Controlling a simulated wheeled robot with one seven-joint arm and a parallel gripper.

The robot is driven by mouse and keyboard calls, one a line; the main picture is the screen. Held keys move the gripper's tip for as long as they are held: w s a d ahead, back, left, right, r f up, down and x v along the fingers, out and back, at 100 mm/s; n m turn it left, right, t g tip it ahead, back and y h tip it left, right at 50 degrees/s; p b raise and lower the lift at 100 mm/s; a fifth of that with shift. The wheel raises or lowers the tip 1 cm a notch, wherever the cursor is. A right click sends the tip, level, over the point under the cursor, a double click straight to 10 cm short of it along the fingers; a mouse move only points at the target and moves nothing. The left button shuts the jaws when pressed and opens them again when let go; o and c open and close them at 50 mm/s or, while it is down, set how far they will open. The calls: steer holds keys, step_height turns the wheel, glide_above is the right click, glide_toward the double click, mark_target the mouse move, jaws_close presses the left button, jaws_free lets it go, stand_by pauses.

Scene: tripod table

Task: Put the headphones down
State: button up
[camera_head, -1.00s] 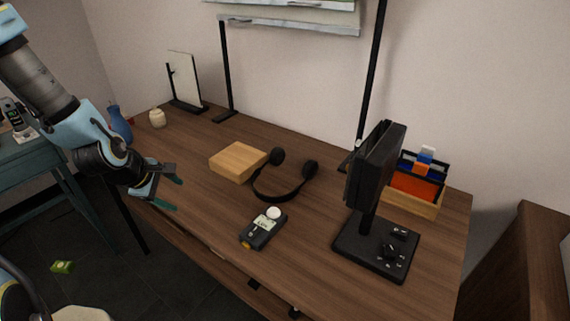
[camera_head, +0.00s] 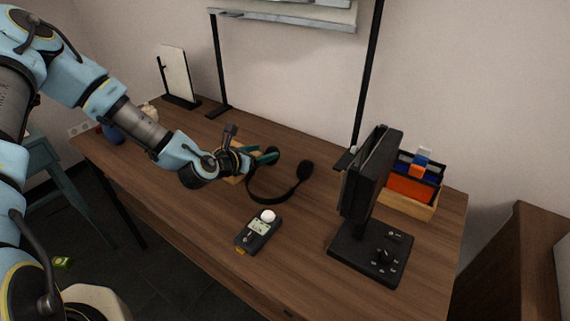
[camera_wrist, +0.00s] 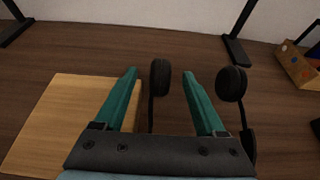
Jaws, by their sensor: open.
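The black headphones (camera_head: 270,196) lie on the wooden table (camera_head: 320,222), with their band curving toward the front. My gripper (camera_head: 268,156) is open above the left side of the headphones. In the wrist view, one ear cup (camera_wrist: 160,78) shows between the two green fingers of my gripper (camera_wrist: 160,88), with a gap on each side. The other ear cup (camera_wrist: 231,84) is outside the fingers, to the right. My gripper partly hides the band in the wrist view.
A light wooden block (camera_wrist: 62,122) is beside the headphones, partly under my left finger in the wrist view. A light meter (camera_head: 258,232) lies in front. A black stand device (camera_head: 371,200) and a wooden organizer (camera_head: 411,188) stand at the right.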

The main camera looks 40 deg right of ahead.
mark_target(273, 150)
steer(key=shift+f+p+x, duration=0.15)
steer(key=shift+p+x, duration=0.45)
steer(key=shift+x, duration=0.95)
steer(key=shift+f+p+x, duration=0.2)
steer(key=shift+p+x, duration=0.35)
steer(key=shift+x, duration=1.05)
steer(key=shift+s+a, duration=0.1)
steer(key=shift+a, duration=0.05)
jaws_close()
